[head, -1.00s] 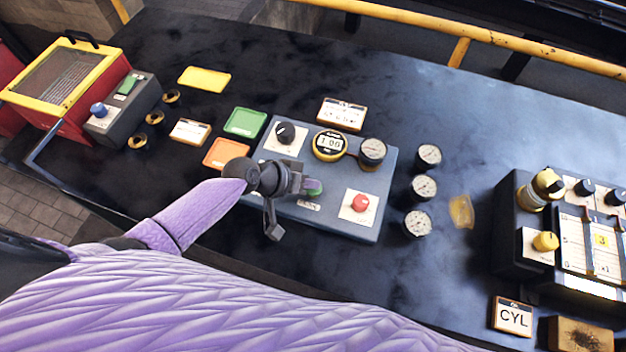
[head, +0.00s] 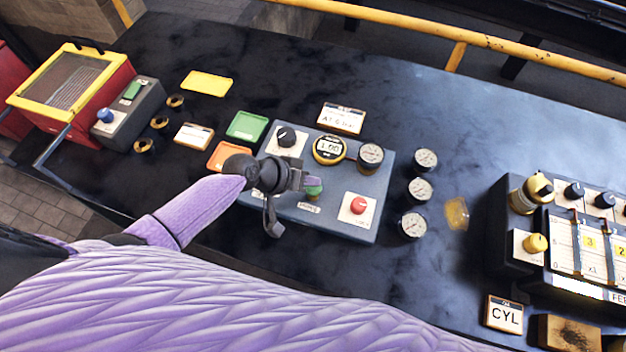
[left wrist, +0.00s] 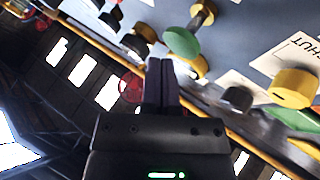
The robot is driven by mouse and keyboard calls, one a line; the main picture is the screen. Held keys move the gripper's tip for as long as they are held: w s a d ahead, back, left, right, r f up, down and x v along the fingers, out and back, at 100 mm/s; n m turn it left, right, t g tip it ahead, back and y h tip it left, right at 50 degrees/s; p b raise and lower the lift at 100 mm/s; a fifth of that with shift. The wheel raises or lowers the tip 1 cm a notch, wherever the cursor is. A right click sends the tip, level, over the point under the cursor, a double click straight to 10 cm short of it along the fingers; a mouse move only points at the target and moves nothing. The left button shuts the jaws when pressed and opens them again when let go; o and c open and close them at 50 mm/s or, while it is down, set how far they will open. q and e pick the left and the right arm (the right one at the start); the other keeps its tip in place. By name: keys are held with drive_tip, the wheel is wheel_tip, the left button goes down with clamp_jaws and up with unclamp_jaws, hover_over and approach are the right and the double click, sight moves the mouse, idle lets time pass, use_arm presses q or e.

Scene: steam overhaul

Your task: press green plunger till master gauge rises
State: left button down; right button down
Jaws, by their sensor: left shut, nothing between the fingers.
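The green plunger (head: 314,187) stands on the blue-grey panel (head: 335,224), left of the red button (head: 358,205). In the left wrist view the green plunger (left wrist: 183,42) shows as a round cap on a stem. My left gripper (head: 304,181) is shut and empty, its fingertips close beside the plunger and partly covering it in the head view. In the left wrist view the shut fingers (left wrist: 160,64) end near the cap; I cannot tell whether they touch. A dial gauge (head: 370,155), perhaps the master gauge, is at the panel's top right; its needle is unreadable. My right gripper is out of view.
A black knob (head: 286,137) and a yellow-ringed display (head: 329,149) share the panel. Several loose gauges (head: 420,189) stand to its right. A valve box (head: 508,238) is at the far right. Orange (head: 222,156) and green trays (head: 247,125) lie left of the panel.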

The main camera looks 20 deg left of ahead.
sight(310, 188)
use_arm(q)
drive_tip(key=shift+r, duration=0.2)
wheel_tip(310, 188, up, 5)
drive_tip(key=p, duration=0.4)
drive_tip(key=shift+p, duration=0.4)
drive_tip(key=shift+f, duration=0.1)
idle(0.3)
